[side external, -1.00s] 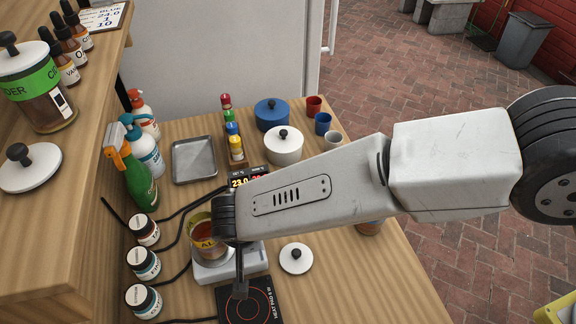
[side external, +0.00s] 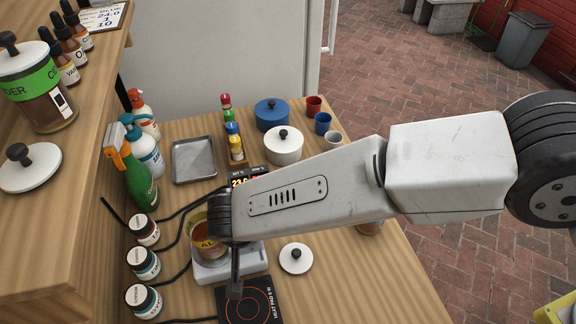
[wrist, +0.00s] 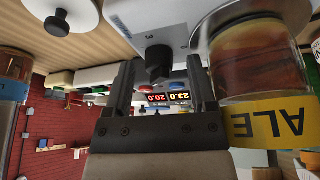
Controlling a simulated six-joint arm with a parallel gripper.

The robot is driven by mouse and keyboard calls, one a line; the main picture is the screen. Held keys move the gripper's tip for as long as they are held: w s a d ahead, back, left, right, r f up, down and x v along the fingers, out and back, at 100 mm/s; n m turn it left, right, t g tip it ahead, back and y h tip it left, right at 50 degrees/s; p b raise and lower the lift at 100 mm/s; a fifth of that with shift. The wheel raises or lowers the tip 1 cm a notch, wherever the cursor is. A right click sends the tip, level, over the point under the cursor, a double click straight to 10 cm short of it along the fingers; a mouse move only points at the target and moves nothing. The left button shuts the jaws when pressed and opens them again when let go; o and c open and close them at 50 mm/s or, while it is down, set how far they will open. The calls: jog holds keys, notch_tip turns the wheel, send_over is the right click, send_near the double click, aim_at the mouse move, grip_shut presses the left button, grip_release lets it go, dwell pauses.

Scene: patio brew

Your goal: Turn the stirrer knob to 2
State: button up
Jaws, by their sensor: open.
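The white stirrer (side external: 212,272) stands on the wooden table with the ALE jar (side external: 205,246) on top. In the wrist view, which is upside down, the stirrer's pale front panel (wrist: 185,22) carries a black knob (wrist: 158,68). My gripper (wrist: 159,80) is open, with one finger on each side of the knob; I cannot tell whether either touches it. The knob's pointer setting is not readable. In the side view my gripper (side external: 236,285) points down in front of the stirrer, and the knob is hidden there.
The hot plate (side external: 250,302) lies just in front of the stirrer, close under my gripper. A white lid (side external: 296,258) is to the right. Several small jars (side external: 144,264) line the left, and a temperature display (side external: 240,181) stands behind.

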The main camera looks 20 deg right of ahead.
jog(key=shift+r, duration=0.15)
jog(key=d+v, duration=0.1)
jog(key=v, duration=0.6)
jog(key=shift+a+r, duration=0.3)
jog(key=shift+a, duration=0.25)
jog(key=shift+s+d+f+n, duration=0.1)
jog(key=shift+n, duration=0.2)
